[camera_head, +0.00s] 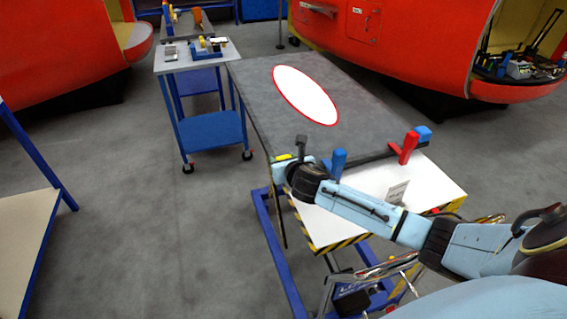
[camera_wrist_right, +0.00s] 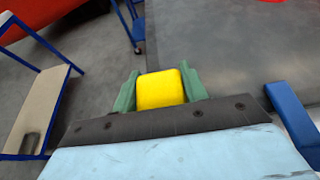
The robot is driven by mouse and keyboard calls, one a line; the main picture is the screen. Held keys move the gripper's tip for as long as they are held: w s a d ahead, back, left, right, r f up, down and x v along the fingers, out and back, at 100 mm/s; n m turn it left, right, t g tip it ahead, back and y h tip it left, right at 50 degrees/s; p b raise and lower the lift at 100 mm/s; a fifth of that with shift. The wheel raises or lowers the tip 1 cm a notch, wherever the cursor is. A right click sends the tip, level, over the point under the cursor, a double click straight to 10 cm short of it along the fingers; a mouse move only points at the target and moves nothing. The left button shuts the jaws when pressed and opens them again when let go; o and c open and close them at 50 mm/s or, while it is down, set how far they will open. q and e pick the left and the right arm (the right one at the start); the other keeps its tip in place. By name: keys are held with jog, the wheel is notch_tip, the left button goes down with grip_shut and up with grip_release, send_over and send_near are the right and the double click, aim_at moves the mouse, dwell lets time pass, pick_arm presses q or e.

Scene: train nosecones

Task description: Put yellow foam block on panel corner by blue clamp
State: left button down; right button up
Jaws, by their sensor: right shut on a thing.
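My right gripper (camera_head: 284,160) is shut on the yellow foam block (camera_wrist_right: 161,89), which sits between its green fingers in the right wrist view. In the head view only a small yellow part of the block (camera_head: 283,157) shows beside the gripper. The block is at the near left corner of the dark grey panel (camera_head: 240,85); whether it touches the panel I cannot tell. The blue clamp (camera_head: 338,163) stands just right of the gripper on the panel's near edge, and it also shows at right in the wrist view (camera_wrist_right: 293,118). My left gripper is not in view.
A red clamp (camera_head: 407,148) grips the near edge farther right, with a blue block (camera_head: 423,134) beside it. A white oval with a red rim (camera_head: 306,95) lies on the panel. A small blue cart (camera_head: 205,58) stands behind left. Most of the panel is clear.

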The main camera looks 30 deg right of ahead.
jog(key=shift+f, duration=0.25)
jog(key=o, duration=1)
jog(key=shift+c, duration=0.2)
jog(key=shift+r, duration=0.15)
jog(key=p+v, duration=0.1)
jog(key=v, duration=1.1)
jog(key=shift+p, duration=0.4)
